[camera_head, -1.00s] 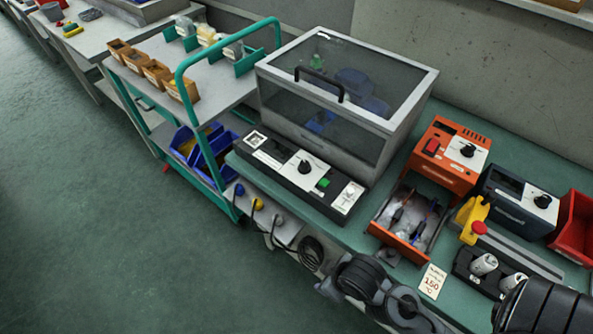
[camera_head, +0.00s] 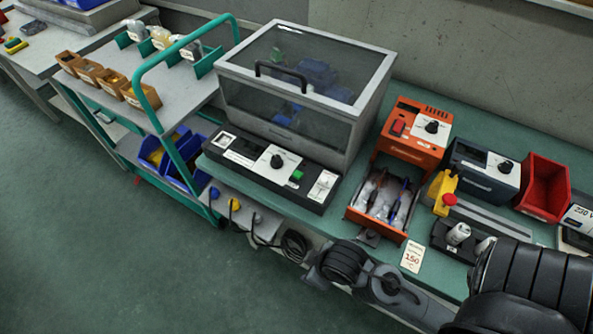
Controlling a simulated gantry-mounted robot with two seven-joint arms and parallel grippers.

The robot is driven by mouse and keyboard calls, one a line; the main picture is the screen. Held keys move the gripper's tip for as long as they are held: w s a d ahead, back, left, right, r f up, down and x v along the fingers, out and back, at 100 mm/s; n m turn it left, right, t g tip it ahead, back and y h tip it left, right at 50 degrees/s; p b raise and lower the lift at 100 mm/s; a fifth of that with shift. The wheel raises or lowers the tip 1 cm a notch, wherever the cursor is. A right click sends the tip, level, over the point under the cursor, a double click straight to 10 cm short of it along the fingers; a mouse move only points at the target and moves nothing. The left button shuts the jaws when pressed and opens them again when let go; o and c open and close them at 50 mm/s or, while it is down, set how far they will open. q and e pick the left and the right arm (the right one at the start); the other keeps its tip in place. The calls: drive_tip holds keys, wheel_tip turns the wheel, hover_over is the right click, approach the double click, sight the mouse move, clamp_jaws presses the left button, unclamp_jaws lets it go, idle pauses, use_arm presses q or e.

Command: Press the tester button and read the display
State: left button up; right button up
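A grey box with a clear lid and black handle (camera_head: 305,85) stands on the green bench. Along its front runs a black control panel (camera_head: 265,170) with a dark knob on a white plate, a green button (camera_head: 296,176) and a small white-framed window (camera_head: 225,139) at its left end. Any reading there is too small to make out. I cannot tell for sure which unit is the tester. Nothing touches the green button.
An orange unit (camera_head: 414,132) with an open drawer (camera_head: 376,227), a dark blue unit (camera_head: 483,169) and a red bin (camera_head: 544,187) stand to the right. A yellow piece with a red button (camera_head: 443,193) is near them. A green-framed trolley (camera_head: 170,123) adjoins the bench's left end.

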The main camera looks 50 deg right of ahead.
idle(0.3)
clamp_jaws()
idle(1.6)
